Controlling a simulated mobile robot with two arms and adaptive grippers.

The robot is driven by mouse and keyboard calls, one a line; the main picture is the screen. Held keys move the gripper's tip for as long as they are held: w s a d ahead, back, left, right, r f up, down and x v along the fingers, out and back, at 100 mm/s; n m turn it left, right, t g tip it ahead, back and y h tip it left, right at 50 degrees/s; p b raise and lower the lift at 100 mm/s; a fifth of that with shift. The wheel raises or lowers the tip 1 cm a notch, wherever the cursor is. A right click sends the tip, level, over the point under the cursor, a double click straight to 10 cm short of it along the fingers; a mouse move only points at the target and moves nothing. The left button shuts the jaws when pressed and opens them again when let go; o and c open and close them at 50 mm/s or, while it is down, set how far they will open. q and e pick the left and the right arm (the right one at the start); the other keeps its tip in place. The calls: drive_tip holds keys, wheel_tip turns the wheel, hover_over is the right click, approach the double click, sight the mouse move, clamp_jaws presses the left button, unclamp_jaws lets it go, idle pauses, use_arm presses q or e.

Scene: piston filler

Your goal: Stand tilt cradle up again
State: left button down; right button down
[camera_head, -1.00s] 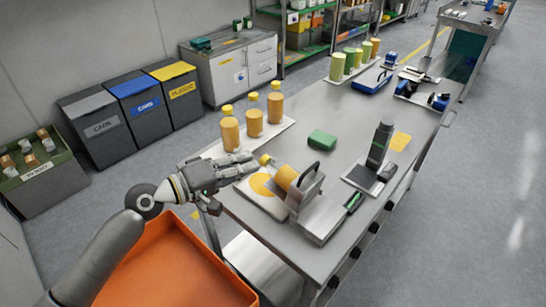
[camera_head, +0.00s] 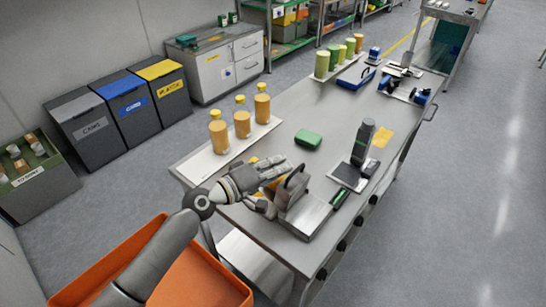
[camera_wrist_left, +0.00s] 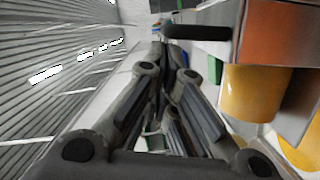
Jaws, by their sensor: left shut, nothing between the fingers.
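The tilt cradle (camera_head: 298,197) is a grey metal holder with a black loop handle (camera_head: 296,176), leaning over toward the left on its metal base (camera_head: 309,219). My left gripper (camera_head: 286,169) is shut and empty, just left of the cradle near its handle, and hides part of it. In the left wrist view, my shut fingers (camera_wrist_left: 167,62) point ahead. The black handle (camera_wrist_left: 198,32) lies just beyond and to the right of their tips. A yellow bottle (camera_wrist_left: 254,92) sticks out of the cradle (camera_wrist_left: 303,55) at the right. I cannot tell whether the fingers touch the cradle.
Yellow bottles (camera_head: 242,124) stand on a white tray (camera_head: 196,166) at the table's left. A green box (camera_head: 308,139) and an upright dark device (camera_head: 362,142) stand behind and right of the cradle. An orange bin (camera_head: 216,284) is in front. The middle of the table has free room.

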use_arm(q)
drive_tip(key=shift+f, duration=0.1)
use_arm(e)
drive_tip(key=shift+d, duration=0.25)
use_arm(q)
drive_tip(key=shift+d, duration=0.15)
use_arm(e)
drive_tip(key=shift+d+r, duration=0.15)
drive_tip(key=shift+d, duration=0.1)
